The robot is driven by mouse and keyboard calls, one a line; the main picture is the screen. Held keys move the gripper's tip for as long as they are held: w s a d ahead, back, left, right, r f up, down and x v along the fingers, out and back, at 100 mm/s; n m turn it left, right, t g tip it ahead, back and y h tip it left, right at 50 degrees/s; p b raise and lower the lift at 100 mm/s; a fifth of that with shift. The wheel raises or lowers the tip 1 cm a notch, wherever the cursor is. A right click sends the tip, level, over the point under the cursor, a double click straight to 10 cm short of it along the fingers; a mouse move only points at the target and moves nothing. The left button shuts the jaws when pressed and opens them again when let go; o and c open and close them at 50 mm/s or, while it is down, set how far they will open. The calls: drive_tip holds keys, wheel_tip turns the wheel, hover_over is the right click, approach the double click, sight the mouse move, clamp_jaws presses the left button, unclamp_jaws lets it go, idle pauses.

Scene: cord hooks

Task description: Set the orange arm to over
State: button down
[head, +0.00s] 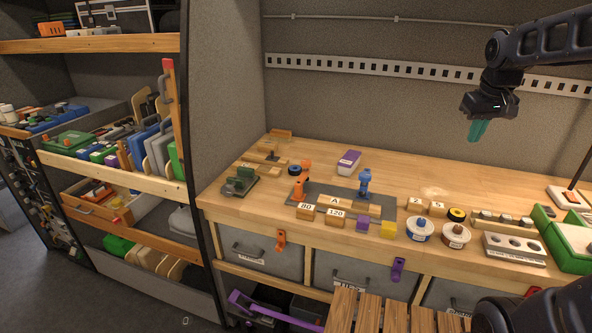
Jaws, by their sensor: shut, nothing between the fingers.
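An orange upright piece (299,189) stands at the left end of a dark plate (325,199) on the workbench. Another orange piece (306,165) shows just behind it; I cannot tell whether the two are joined, or how the arm is set. A blue upright piece (365,183) stands towards the plate's right end. An orange hook (280,239) also hangs on the bench's front edge. My gripper (477,131), with teal fingers, is shut and empty. It hangs in the air at the upper right, well apart from the orange pieces.
Wooden blocks marked 80 (306,211) and 120 (336,216) lie in front of the plate. A purple-sided box (348,161) sits behind. Round tubs (420,229) and a green case (565,240) stand to the right. The bench's back middle is mostly clear.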

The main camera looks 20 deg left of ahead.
drive_tip(key=w+a+f+n+g, duration=0.1)
drive_tip(key=w+a+n, duration=0.1)
drive_tip(key=w+a, duration=0.5)
drive_tip(key=w+a+f+n+h, duration=0.1)
drive_tip(key=w+a+n, duration=0.25)
drive_tip(key=a, duration=0.85)
drive_tip(key=w+a+f+n+g, duration=0.1)
drive_tip(key=w+a+n, duration=0.1)
drive_tip(key=w+a, duration=0.5)
drive_tip(key=n+h, duration=0.1)
drive_tip(key=n, duration=0.2)
hover_over(302, 178)
drive_tip(key=w+d, duration=0.5)
drive_tip(key=w, duration=0.2)
wheel_tip(302, 178, down, 6)
drive_tip(key=s+a+f+n, duration=0.1)
drive_tip(key=a+f, duration=0.3)
drive_tip(key=a, duration=0.3)
drive_tip(key=s+a+f+n+g+h, duration=0.1)
drive_tip(key=s+a+f+n, duration=0.1)
drive_tip(key=a+f, duration=0.3)
drive_tip(key=a, duration=0.3)
drive_tip(key=shift+s, duration=0.25)
drive_tip(key=x, duration=0.9)
drive_tip(key=shift+f, duration=0.2)
drive_tip(key=d, duration=0.3)
drive_tip(key=shift+d+f, duration=0.3)
drive_tip(key=shift+f, duration=0.05)
drive_tip(key=shift+d, duration=0.3)
